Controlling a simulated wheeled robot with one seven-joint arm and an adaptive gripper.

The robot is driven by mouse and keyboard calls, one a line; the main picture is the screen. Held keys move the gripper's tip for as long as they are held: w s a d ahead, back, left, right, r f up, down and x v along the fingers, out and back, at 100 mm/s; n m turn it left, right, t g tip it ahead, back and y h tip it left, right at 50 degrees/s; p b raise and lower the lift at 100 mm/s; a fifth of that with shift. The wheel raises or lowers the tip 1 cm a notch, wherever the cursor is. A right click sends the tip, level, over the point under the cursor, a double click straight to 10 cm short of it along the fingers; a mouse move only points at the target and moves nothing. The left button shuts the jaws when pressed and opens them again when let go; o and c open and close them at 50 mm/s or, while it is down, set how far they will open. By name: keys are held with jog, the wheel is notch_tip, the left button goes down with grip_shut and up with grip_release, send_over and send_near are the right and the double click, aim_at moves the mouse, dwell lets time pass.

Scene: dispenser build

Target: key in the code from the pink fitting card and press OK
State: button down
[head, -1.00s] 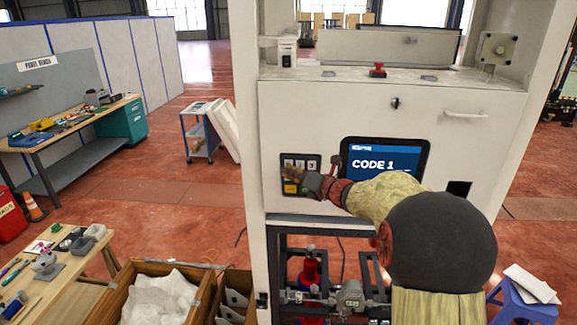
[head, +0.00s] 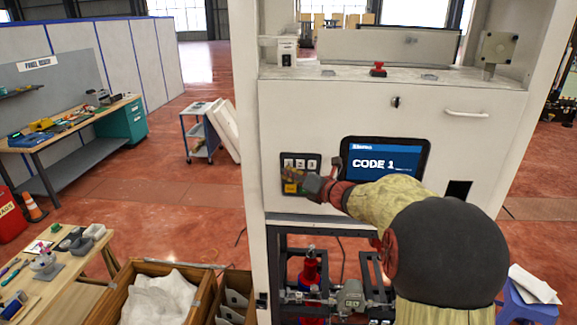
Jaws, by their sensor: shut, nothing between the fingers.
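The keypad (head: 301,162) is a dark panel on the white dispenser front, with a top row of pale keys and a yellow key at lower left. My gripper (head: 287,174) is shut and empty. Its tip is at the keypad's left side, over or very near the left column; I cannot tell whether it touches a key. My gripper hides much of the lower keypad. The screen (head: 375,163), right of the keypad, reads "CODE 1"; my arm hides its lower part. I cannot make out the pink fitting card.
The dispenser's white front (head: 430,125) has a handle and a red button (head: 377,69) above. Below, an open frame holds red and grey pipe fittings (head: 350,297). A wooden crate (head: 150,266) and workbench stand at lower left. A blue stool (head: 528,303) stands at lower right.

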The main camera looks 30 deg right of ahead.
jog(key=s+a, duration=0.2)
jog(key=s+b, duration=0.1)
jog(key=s, duration=0.1)
jog(key=shift+s+a, duration=0.1)
jog(key=shift+a, duration=0.3)
dwell(1.9)
jog(key=s+d+f+p, duration=0.1)
jog(key=s+f+p, duration=0.1)
jog(key=s+f, duration=0.2)
jog(key=shift+s+f, duration=0.35)
jog(key=shift+s, duration=0.25)
